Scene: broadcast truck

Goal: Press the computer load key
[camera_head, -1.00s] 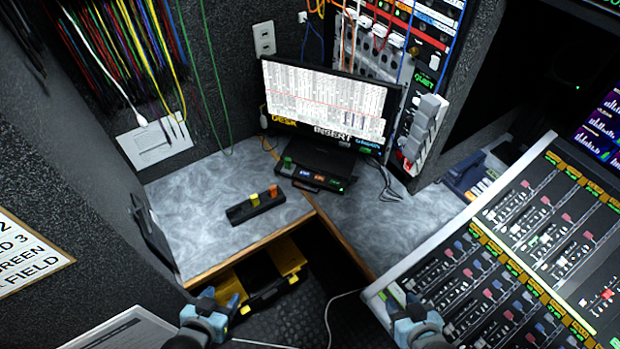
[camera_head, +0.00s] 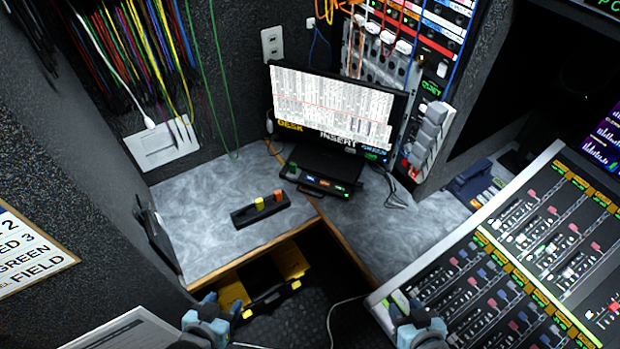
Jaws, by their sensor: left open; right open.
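A black box (camera_head: 322,180) with small coloured keys along its front, blue, orange and green among them, sits on the grey worktop below the monitor (camera_head: 335,105). A black strip (camera_head: 243,216) with a yellow and an orange knob lies on the worktop to its left. The lettering on the keys is too small to read, so I cannot tell which is the load key. My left gripper (camera_head: 208,316) is open and empty at the bottom edge, below the worktop's front edge. My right gripper (camera_head: 418,322) is open and empty, in front of the mixing desk's lower left corner. Neither touches the box.
The mixing desk (camera_head: 500,262) fills the right side. A yellow and black case (camera_head: 268,280) sits under the worktop (camera_head: 205,235). A patch panel (camera_head: 420,45) with cables stands behind the monitor. A dark panel leans at the worktop's left edge. The worktop's left part is mostly clear.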

